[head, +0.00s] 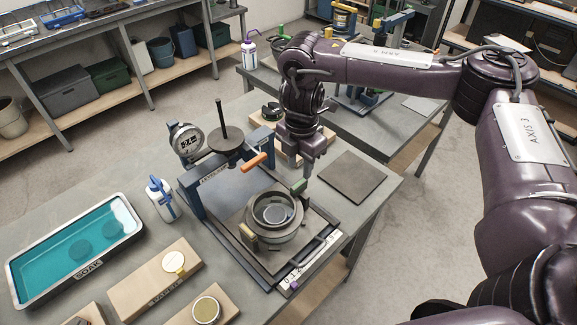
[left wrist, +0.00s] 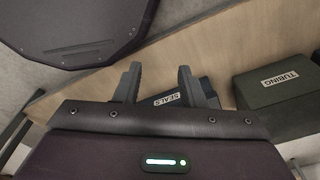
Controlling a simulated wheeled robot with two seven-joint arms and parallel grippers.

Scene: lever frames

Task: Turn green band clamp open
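The green-handled clamp lever (head: 299,187) stands up at the back right of a round metal housing (head: 275,213), on a dark plate in the press fixture. My right gripper (head: 308,172) points down just above and right of the green handle; I cannot tell whether it touches it. Its fingers are small and seen edge-on, so their opening is unclear. The band around the housing is only partly visible. My left gripper (left wrist: 158,84) is away from the bench in the left wrist view, with its fingers apart and nothing between them.
An orange handle (head: 254,161) and a dial gauge (head: 186,140) belong to the blue fixture frame. A teal soak tray (head: 76,245) and a blue-white bottle (head: 160,198) stand left. A bare plate (head: 352,177) lies right.

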